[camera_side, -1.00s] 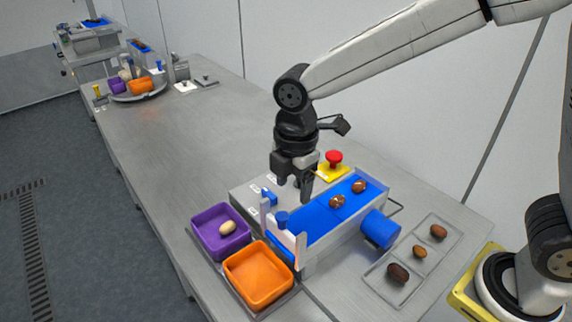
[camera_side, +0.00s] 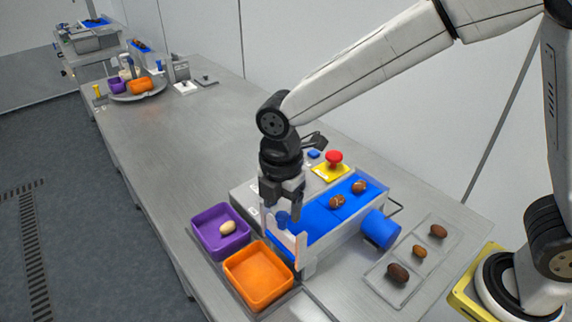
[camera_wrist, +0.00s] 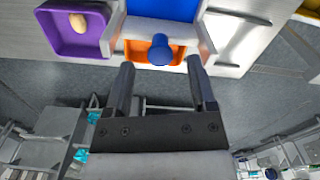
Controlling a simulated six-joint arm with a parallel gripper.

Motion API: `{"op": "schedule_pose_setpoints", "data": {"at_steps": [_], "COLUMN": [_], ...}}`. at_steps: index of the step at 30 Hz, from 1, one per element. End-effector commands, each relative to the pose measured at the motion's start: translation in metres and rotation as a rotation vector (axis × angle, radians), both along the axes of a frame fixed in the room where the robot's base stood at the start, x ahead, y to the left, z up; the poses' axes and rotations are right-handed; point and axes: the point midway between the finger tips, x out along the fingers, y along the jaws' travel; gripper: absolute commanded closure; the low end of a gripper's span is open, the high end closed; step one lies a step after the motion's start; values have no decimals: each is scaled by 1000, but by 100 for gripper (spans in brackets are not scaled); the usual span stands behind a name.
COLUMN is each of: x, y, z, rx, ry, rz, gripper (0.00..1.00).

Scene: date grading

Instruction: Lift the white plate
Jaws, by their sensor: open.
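A blue knob (camera_side: 283,219) stands between two upright white posts at the near end of the blue conveyor belt (camera_side: 322,220). Any plate under the knob is mostly hidden, and I cannot make out its face. The knob also shows in the wrist view (camera_wrist: 160,50), roughly centred between my fingers. My gripper (camera_side: 282,207) points down over the knob, with open, empty jaws. In the wrist view my gripper (camera_wrist: 160,64) has one finger to each side of the knob, apart from it.
A purple bin (camera_side: 203,214) with a pale date (camera_side: 228,227) and an orange bin (camera_side: 232,262), empty, lie by the belt end. Brown dates (camera_side: 359,187) lie on the belt. A red button (camera_side: 334,158) stands behind. A tray (camera_side: 382,283) of dates lies right.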

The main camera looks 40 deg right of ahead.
Motion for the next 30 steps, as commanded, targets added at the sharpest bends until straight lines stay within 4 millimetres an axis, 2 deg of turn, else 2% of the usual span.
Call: {"op": "schedule_pose_setpoints", "data": {"at_steps": [3,9,20,24,27,30], "x": [-1,0,0,0,0,0], "y": [0,0,0,0,0,0], "z": [-15,-30,-33,-33,-33,-33], "rx": [-2,-1,0,0,0,0], "ry": [3,2,0,0,0,0], "rz": [0,-1,-1,-1,-1,-1], "gripper": [28,28,28,72,100,100]}}
